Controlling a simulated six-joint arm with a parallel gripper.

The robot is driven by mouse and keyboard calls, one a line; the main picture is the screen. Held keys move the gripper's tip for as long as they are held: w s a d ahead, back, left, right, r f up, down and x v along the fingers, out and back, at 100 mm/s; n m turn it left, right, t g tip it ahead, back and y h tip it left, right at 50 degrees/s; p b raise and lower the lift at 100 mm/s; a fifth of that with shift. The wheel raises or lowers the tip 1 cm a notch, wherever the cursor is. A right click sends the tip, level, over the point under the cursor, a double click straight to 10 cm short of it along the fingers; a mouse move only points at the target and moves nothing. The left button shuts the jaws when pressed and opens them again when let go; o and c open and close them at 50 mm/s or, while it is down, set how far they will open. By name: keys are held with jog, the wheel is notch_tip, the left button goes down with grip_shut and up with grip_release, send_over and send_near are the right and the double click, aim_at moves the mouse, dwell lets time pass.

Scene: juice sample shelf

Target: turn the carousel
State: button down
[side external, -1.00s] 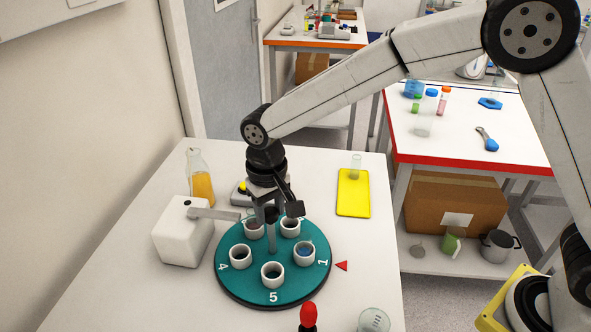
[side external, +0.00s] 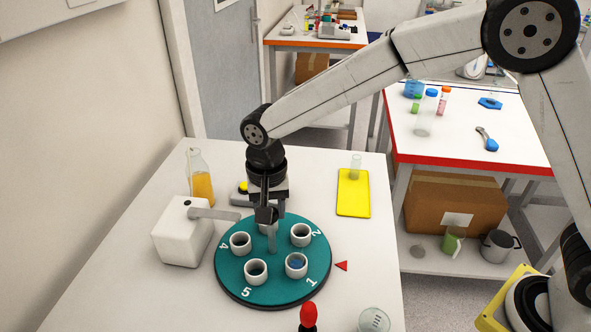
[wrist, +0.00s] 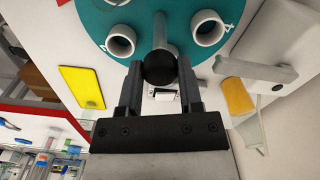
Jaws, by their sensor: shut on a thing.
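The teal carousel (side external: 272,288) is a round disc with several white cups and painted numbers. Its numbers 1 and 5 face the front; 1 lies below and left of the red triangle marker (side external: 341,266) on the table. The cup by 1 (side external: 296,265) has something blue inside. A grey post (side external: 272,240) rises from the disc's middle, topped by a black knob (wrist: 160,69) in the wrist view. My gripper (side external: 267,214), also in the wrist view (wrist: 160,78), is shut on this knob from above. The back cup is partly hidden behind the post and gripper.
A white box with a grey arm (side external: 183,232) stands close at left. A juice bottle (side external: 200,180) and a device with a yellow button (side external: 241,188) are behind. A yellow tray (side external: 353,193) lies back right. A red-topped object (side external: 308,316) and a glass (side external: 374,320) are in front.

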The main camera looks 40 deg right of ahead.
jog(key=shift+w+r+m, duration=0.1)
jog(key=shift+m, duration=10.9)
jog(key=shift+c, duration=1.3)
grip_release()
